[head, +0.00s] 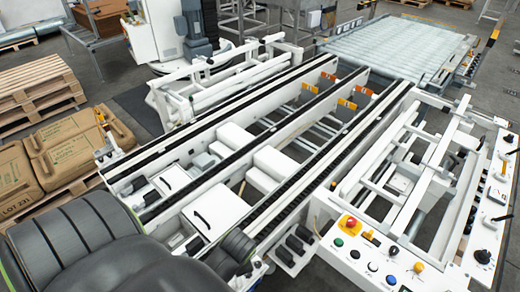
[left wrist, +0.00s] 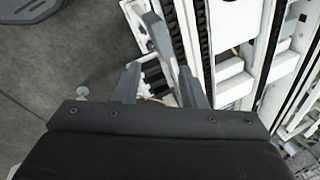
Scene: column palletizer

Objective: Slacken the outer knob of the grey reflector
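My left gripper (left wrist: 159,70) shows in the left wrist view with its two grey fingers apart. Between and just beyond the fingertips is a grey upright piece (left wrist: 157,32) at the conveyor's end; it may be the grey reflector, but I cannot tell for sure. I cannot tell whether the fingers touch it. In the head view my dark arm covers the lower left, and neither gripper shows there.
A white chain conveyor (head: 330,195) fills the middle. A control panel (head: 378,262) with coloured buttons stands at the lower right. Grey floor (left wrist: 60,70) lies open left of the gripper.

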